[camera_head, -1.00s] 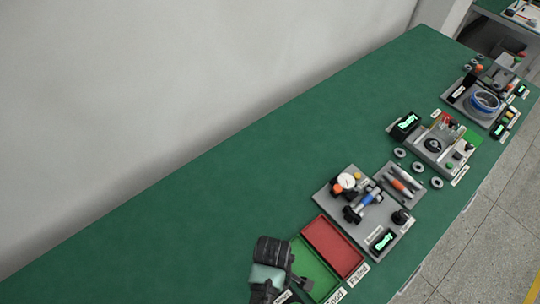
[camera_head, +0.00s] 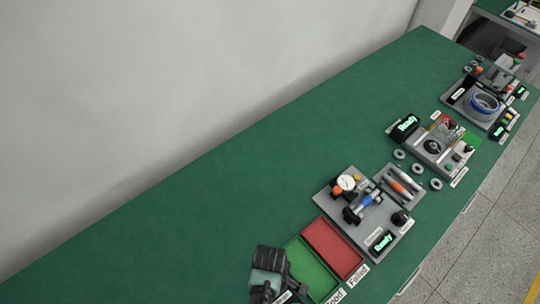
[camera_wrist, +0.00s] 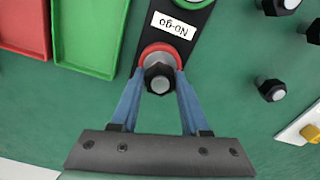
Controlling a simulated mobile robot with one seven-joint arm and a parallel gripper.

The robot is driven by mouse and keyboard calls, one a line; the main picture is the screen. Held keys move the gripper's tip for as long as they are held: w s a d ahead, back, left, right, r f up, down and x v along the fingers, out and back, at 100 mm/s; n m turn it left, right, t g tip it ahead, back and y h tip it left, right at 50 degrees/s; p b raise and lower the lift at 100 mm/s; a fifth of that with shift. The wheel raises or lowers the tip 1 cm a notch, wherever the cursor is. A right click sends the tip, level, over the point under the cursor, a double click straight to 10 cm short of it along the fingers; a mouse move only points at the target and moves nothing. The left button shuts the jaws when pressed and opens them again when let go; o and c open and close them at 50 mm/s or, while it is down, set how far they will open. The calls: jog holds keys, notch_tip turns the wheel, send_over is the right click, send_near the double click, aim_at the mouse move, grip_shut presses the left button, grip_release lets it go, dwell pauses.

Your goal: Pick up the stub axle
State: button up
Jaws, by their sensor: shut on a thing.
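The stub axle (camera_wrist: 158,76), a dark hex-shaped part with a grey round end, shows in the middle of the wrist view. My gripper (camera_wrist: 158,88) has its two blue fingers closed in on either side of it. Behind the axle is the red ring (camera_wrist: 160,49) of a black gauge plate labelled No-go; I cannot tell whether the axle touches or sits in the ring. In the head view my dark wrist (camera_head: 268,262) is at the bottom, left of the trays, and the axle cannot be made out there.
A green tray (camera_head: 300,250) and a red tray (camera_head: 333,250) lie right of my wrist in the head view. Several similar dark hex parts (camera_wrist: 272,90) stand on the right in the wrist view. A grey measuring station (camera_head: 400,219) is further right. The back of the green table is clear.

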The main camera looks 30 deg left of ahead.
grip_shut()
jog(key=shift+w+r, duration=0.1)
jog(key=shift+r, duration=0.05)
notch_tip(320, 180, up, 9)
jog(key=shift+f, duration=0.2)
jog(key=shift+r+p, duration=0.35)
jog(key=shift+r, duration=0.45)
